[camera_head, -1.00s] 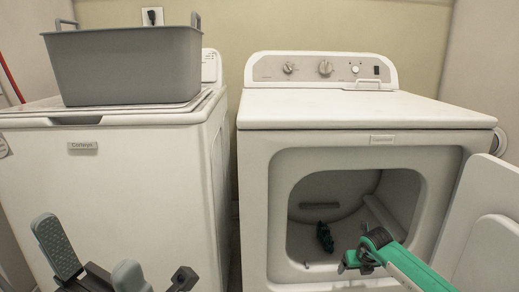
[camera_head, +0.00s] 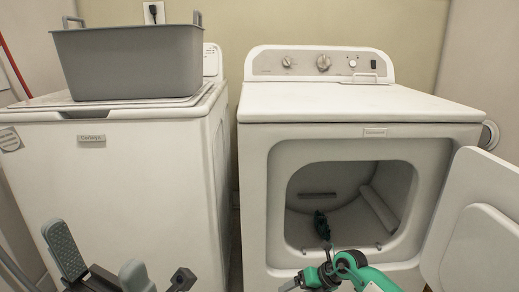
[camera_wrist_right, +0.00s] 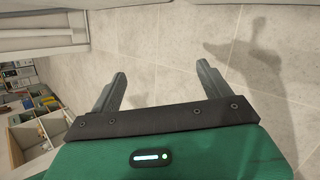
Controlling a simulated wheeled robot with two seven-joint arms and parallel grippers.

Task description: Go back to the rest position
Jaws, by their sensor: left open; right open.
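My left gripper (camera_head: 100,265) is at the lower left of the head view, in front of the left machine. Its grey finger pads stand wide apart with nothing between them. My green right arm (camera_head: 352,268) is at the bottom of the head view, in front of the dryer opening; its fingers are hard to make out there. In the right wrist view my right gripper (camera_wrist_right: 161,70) has its two dark fingers apart and empty, above a tiled floor.
The white dryer (camera_head: 350,108) has its door (camera_head: 475,225) open to the right. A small dark green shape (camera_head: 321,224) shows at its opening; I cannot tell what it is. A grey basket (camera_head: 130,65) sits on the left washer (camera_head: 100,170). Tiled floor (camera_wrist_right: 170,30) looks clear.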

